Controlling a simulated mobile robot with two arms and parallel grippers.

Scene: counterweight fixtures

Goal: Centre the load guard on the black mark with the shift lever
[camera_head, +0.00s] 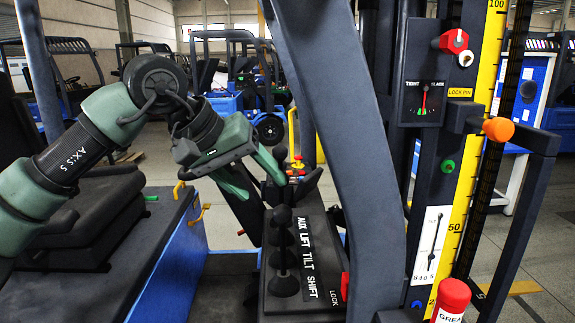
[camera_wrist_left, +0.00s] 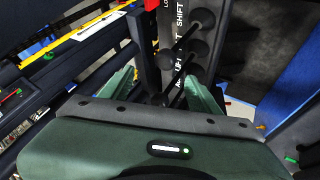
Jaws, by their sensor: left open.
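The lever console (camera_head: 308,300) carries labels AUX, LIFT, TILT and SHIFT beside a row of black-knobbed levers. The shift lever (camera_head: 284,284) is at the near end, by the SHIFT label; it also shows near the top of the left wrist view (camera_wrist_left: 203,20). My left gripper (camera_head: 262,176) is open at the far, AUX end of the row, away from the shift lever. In the left wrist view, its fingers (camera_wrist_left: 165,84) stand apart, with dark lever stems between or beyond them; contact cannot be told. I cannot clearly identify the load guard or its black mark. My right gripper is out of view.
A thick dark post (camera_head: 345,130) rises just right of the console. Beyond it stand a yellow scale (camera_head: 462,215), an orange knob (camera_head: 498,129), a dial (camera_head: 423,99) and a red-capped grease container (camera_head: 453,297). A blue body with a dark top (camera_head: 170,260) lies left.

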